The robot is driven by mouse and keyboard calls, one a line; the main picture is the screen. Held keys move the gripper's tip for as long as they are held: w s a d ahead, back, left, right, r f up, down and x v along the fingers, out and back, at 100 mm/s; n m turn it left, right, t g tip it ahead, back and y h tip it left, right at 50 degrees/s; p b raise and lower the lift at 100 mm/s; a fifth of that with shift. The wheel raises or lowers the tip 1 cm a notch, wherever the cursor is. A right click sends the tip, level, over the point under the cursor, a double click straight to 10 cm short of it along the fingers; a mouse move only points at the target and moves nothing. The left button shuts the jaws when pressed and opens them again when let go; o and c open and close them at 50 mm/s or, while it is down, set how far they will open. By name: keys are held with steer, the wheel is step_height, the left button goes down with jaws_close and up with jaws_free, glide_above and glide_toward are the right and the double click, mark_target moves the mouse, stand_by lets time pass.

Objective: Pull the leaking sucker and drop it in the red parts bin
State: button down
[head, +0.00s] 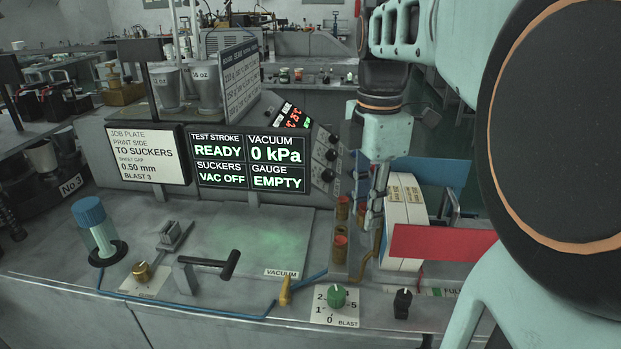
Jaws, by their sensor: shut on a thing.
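My gripper (372,222) points down at the right of the bench, beside the sucker block (340,262). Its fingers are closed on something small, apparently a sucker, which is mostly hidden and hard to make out. Suckers with orange-red tops stand in the block: a front one (340,243) and one behind it (342,207). I cannot tell from this view which sucker leaks. A red panel (440,243), apparently the wall of the red parts bin, is to the right of my gripper. The bin's inside is hidden.
A white upright stack (403,215) stands close to the right of my gripper, with a blue panel (440,172) behind. The display (248,162) reads READY, VAC OFF, 0 kPa and EMPTY.

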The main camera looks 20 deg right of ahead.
steer(key=shift+s+r, duration=0.2)
steer(key=shift+r, duration=0.2)
steer(key=shift+r+p, duration=1.65)
steer(key=shift+p, duration=0.2)
